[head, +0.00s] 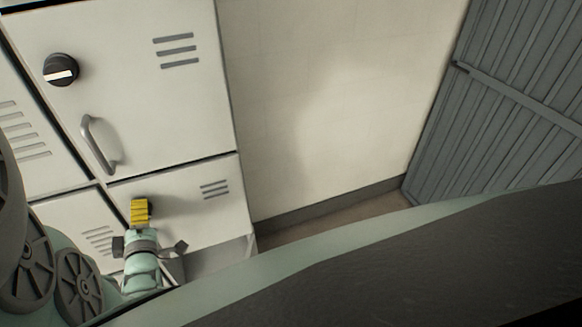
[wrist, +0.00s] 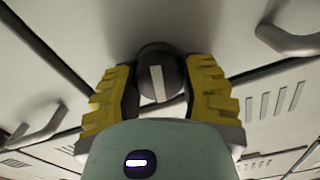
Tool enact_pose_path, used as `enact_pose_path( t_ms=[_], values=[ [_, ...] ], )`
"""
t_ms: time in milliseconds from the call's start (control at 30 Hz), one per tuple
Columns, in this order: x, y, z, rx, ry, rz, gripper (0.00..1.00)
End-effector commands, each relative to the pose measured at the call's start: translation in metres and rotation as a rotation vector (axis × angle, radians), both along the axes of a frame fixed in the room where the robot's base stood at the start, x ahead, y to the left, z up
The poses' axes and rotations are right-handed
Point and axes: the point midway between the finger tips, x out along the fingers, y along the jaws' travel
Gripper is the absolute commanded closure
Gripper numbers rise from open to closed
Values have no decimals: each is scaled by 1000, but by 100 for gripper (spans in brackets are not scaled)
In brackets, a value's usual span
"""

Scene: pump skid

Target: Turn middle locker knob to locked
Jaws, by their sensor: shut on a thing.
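A dark round locker knob (wrist: 158,75) with a white bar mark sits between the two yellow-padded fingers of my gripper (wrist: 160,88) in the wrist view. The fingers are shut on its sides. The white bar runs nearly upright in that picture, leaning slightly. In the head view, my gripper (head: 140,211) is at the lower locker door (head: 190,215). It hides most of that knob, with only a dark edge (head: 150,208) showing beside the yellow pads. I cannot read any locked or unlocked label.
The upper locker door (head: 140,100) has another black knob (head: 61,69) with a nearly level white mark, and a grey handle (head: 98,145). In the wrist view a handle (wrist: 290,40) sticks out at the right. A grey ribbed panel (head: 510,90) stands at far right, beyond bare wall.

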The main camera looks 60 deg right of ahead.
Motion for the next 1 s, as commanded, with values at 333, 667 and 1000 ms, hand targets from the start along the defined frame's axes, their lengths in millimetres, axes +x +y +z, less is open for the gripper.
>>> enact_pose_path(
  t_ms=[333,667,1000],
  values=[
    [0,0,-2,-178,128,2,92],
    [1,1,-3,-241,172,4,92],
    [1,2,-4,-245,175,5,92]
  ],
)
